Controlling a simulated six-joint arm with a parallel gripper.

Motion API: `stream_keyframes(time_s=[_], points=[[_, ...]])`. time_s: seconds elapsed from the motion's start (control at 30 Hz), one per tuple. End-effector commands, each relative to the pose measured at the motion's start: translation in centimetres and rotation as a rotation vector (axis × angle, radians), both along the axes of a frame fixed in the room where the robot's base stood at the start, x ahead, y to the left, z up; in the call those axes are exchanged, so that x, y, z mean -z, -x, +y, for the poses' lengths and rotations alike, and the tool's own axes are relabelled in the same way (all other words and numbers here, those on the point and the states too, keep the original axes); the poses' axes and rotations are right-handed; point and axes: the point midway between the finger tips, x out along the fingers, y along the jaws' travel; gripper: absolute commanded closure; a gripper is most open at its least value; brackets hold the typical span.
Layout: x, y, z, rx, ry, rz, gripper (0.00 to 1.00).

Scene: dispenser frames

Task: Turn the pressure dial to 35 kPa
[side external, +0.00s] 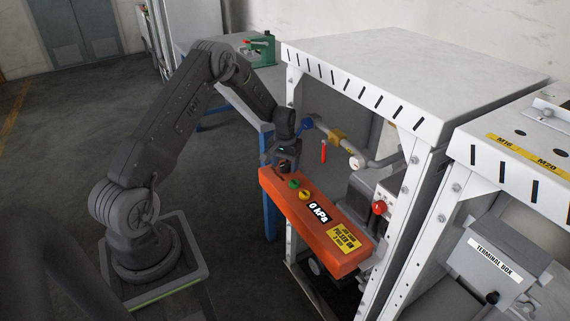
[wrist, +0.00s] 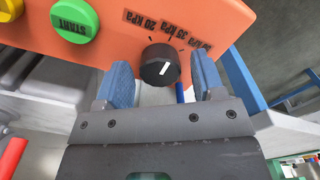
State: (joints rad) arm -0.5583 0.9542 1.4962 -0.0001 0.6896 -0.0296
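The pressure dial is a round black knob (wrist: 160,66) with a short white pointer mark, on the face of the orange control panel (wrist: 230,22). Pressure labels, upside down in the wrist view, are printed beside it; 20 kPa and 35 kPa can be read. The pointer slants toward the labels, but which value it meets is unclear. My gripper (wrist: 159,72) is open, its blue fingers on either side of the knob with visible gaps. In the side view my gripper (side external: 284,162) is at the panel's far left end, hiding most of the dial. The display (side external: 320,212) reads 0 kPa.
A green START button (wrist: 74,20) and a yellow button (side external: 305,195) sit beside the dial. A red knob (side external: 379,208) stands behind the panel. Pipes with a red-handled valve (side external: 324,152) and a gauge (side external: 356,162) lie inside the white frame (side external: 420,85).

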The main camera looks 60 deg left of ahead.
Motion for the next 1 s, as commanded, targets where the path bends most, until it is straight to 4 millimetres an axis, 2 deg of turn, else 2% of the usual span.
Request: stream_keyframes(time_s=[0.27, 0.37, 0.47, 0.8, 1.0], points=[[-0.1, 0.0, 0.0, 0.0, 0.001, 0.001, 0.35], [-0.7, 0.0, 0.0, 0.0, 0.0, 0.0, 0.35], [-2.2, -0.1, 0.0, 0.0, -0.002, -0.002, 0.35], [-9.7, 0.0, 0.0, 0.0, -0.002, -0.003, 0.35], [-12.7, 0.0, 0.0, 0.0, -0.001, -0.002, 0.35]])
